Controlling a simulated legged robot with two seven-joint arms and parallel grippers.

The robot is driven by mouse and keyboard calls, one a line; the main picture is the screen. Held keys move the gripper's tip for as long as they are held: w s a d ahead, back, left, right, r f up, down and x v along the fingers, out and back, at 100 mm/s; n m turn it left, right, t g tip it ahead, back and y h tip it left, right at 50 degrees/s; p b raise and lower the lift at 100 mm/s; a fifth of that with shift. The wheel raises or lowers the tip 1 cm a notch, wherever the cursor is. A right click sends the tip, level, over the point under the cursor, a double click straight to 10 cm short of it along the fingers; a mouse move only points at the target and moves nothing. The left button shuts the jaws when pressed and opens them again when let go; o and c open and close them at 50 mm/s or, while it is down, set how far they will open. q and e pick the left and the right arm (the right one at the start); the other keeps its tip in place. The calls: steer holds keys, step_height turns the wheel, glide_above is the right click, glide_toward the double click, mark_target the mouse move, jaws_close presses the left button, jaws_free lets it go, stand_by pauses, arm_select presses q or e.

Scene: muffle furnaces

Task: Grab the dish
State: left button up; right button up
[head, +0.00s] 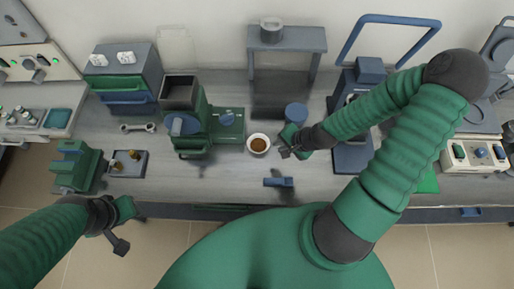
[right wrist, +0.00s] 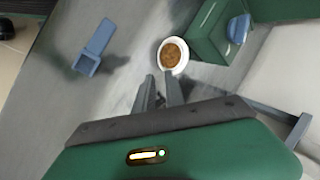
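The dish (head: 251,150) is a small white round bowl with brown contents, upright on the grey bench in the middle of the head view. It also shows in the right wrist view (right wrist: 163,62), just beyond the fingertips. My right gripper (head: 284,153) is to the right of the dish in the head view. In the right wrist view its two fingers (right wrist: 160,88) are a little apart with nothing seen between them. Whether they touch the dish rim is unclear. My left gripper (head: 124,228) is off the bench's front edge at the lower left, and its finger opening is unclear.
A green machine with a blue knob (head: 227,117) stands close left of the dish. A small blue object (head: 278,182) lies on the bench in front of it. A grey stand (head: 286,40) is behind. A blue-topped cylinder (head: 296,113) stands near my right gripper.

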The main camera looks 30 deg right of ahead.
glide_toward(266, 150)
steer(key=x, duration=0.3)
steer(key=shift+w, duration=0.25)
steer(key=shift+w+a+f, duration=0.15)
steer(key=shift+a+f, duration=0.05)
steer(key=shift+a, duration=0.1)
steer(key=x, duration=0.4)
steer(key=shift+f+p, duration=0.35)
steer(key=shift+f, duration=0.05)
steer(key=shift+w+d+f, duration=0.15)
steer(key=shift+d+f, duration=0.05)
steer(key=shift+d, duration=0.05)
jaws_close()
arm_select(q)
steer(key=shift+w+a+r, duration=0.1)
steer(key=shift+a+r, duration=0.05)
steer(key=shift+r, duration=0.15)
arm_select(e)
steer(key=shift+a+r, duration=0.1)
steer(key=shift+a, duration=0.05)
arm_select(q)
steer(key=shift+a, duration=0.2)
steer(key=shift+d, duration=0.25)
steer(key=shift+a, duration=0.15)
